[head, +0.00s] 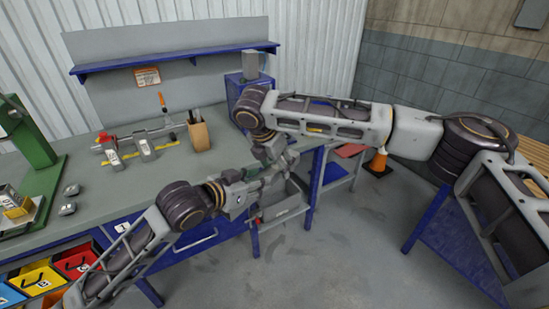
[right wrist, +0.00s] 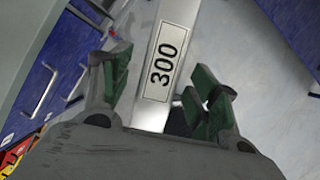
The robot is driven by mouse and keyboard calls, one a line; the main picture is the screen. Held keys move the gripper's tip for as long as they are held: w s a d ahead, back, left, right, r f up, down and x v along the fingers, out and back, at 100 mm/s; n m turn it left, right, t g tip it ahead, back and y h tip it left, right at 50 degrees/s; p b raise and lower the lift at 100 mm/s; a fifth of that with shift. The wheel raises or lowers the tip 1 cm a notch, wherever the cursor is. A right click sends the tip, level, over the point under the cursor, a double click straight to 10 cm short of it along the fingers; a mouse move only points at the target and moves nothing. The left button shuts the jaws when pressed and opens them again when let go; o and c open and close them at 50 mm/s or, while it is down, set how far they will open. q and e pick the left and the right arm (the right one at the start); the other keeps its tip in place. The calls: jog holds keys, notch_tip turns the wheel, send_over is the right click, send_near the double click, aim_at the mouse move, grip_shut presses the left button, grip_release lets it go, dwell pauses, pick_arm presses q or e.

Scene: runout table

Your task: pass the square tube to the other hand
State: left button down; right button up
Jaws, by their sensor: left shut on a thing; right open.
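The square tube (right wrist: 165,60) is a pale grey metal bar with a "300" label in the right wrist view. It runs from the top edge down between the green-padded fingers of my right gripper (right wrist: 160,82), which are open with gaps beside the tube. In the head view my left gripper (head: 258,180) is shut on the tube in front of the bench. My right gripper (head: 278,160) comes down from above, close to it. The tube is small and mostly hidden by the grippers there, so its ends are unclear.
The workbench (head: 100,190) carries a wooden tool holder (head: 199,136), clamp-like tools and a green press (head: 38,150) at left. Colored bins (head: 75,263) hang below. An orange cone (head: 378,161) stands on the floor behind my right arm. The floor in front is clear.

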jog(key=shift+w+d+f, duration=0.15)
jog(key=shift+f, duration=0.25)
jog(key=shift+c, duration=0.2)
jog(key=c, duration=1.2)
pick_arm(q)
jog(key=c, duration=0.9)
grip_release()
pick_arm(e)
grip_shut()
pick_arm(q)
jog(key=shift+s+a, duration=0.1)
jog(key=shift+a, duration=0.05)
jog(key=shift+v, duration=3.55)
